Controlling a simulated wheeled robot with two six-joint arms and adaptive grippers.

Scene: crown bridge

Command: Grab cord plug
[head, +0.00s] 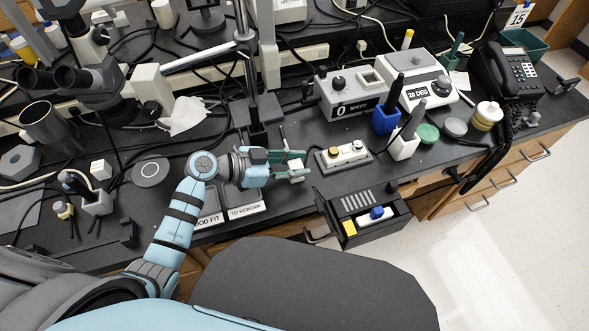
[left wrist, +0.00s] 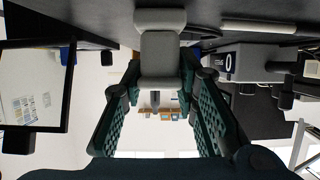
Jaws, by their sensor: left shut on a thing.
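My left gripper (head: 300,165) reaches in from the left, over the front part of the black bench. Its green fingers are shut on a pale plug (head: 296,175) at the fingertips. In the left wrist view the plug (left wrist: 160,52) is a grey, rounded block between the two dark green finger pads (left wrist: 160,90). I cannot make out its cord or prongs. My right gripper is in neither view.
A small box with knobs (head: 343,156) sits just right of the gripper. An open drawer (head: 372,222) juts out at the front right. Sign plates (head: 247,211) lie below the gripper. A microscope (head: 90,85), a speed-control box (head: 352,108) and a black phone (head: 512,75) stand around.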

